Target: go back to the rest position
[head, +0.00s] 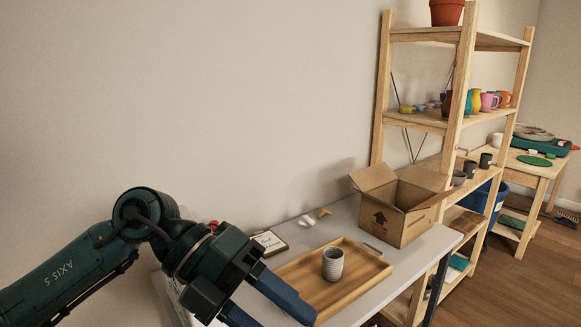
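My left gripper (283,317) comes in from the left at the bottom of the head view. Its two blue fingers are spread apart, with nothing seen between them. The lower finger runs out of the frame. It hangs over the front left part of a wooden tray (367,272) on a light grey table (430,246). A grey textured cup (333,265) stands upright on the tray, to the right of the gripper and apart from it. My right gripper is not in view.
An open cardboard box (403,222) stands at the table's right end. A clipboard (269,242) and small items lie behind the tray. A wooden shelf (465,70) with pots and mugs stands at the right, with a wooden bench (540,170) beyond. The wall is behind.

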